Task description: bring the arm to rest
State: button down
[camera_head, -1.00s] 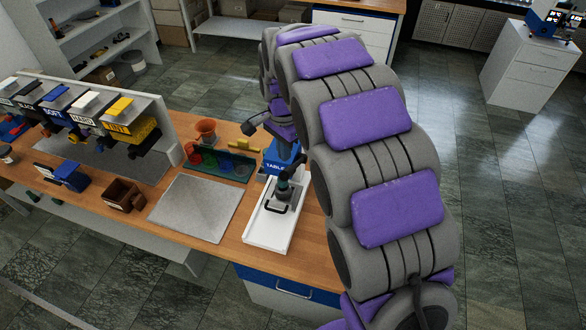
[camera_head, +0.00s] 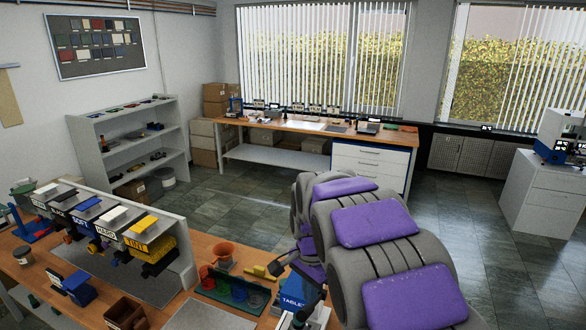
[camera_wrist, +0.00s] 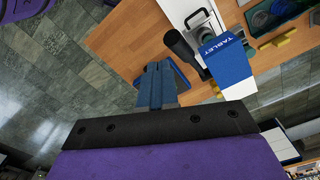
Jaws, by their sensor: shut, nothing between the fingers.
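In the wrist view, my gripper (camera_wrist: 157,84) has its blue fingers together with nothing between them. It is above the bench edge, beside the press with the blue TABLET label (camera_wrist: 226,56). A black handle (camera_wrist: 181,46) of that press shows close to the fingers, with a gap in the picture. In the head view, my grey and purple arm (camera_head: 372,222) arches over the right end of the bench. It hides most of the gripper there. The TABLET press (camera_head: 292,300) shows at the lower edge, partly cut off.
Open floor (camera_head: 445,213) lies to the right. A white cabinet (camera_head: 548,200) stands far right.

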jog(key=s+d+f+n+b, duration=0.3)
jog(key=s+f+b, duration=0.2)
jog(key=s, duration=0.6)
jog(key=s+d+f+n+g+b, duration=0.1)
jog(key=s+d+f+n+b, duration=0.2)
jog(key=s, duration=0.9)
jog(key=s+d+f+n+b, duration=0.3)
jog(key=s+f+b, duration=0.5)
jog(key=s, duration=0.3)
jog(key=shift+s+d+f+n+g, duration=0.25)
jog(key=shift+s+f+n+g, duration=0.05)
jog(key=shift+s+f+n, duration=0.15)
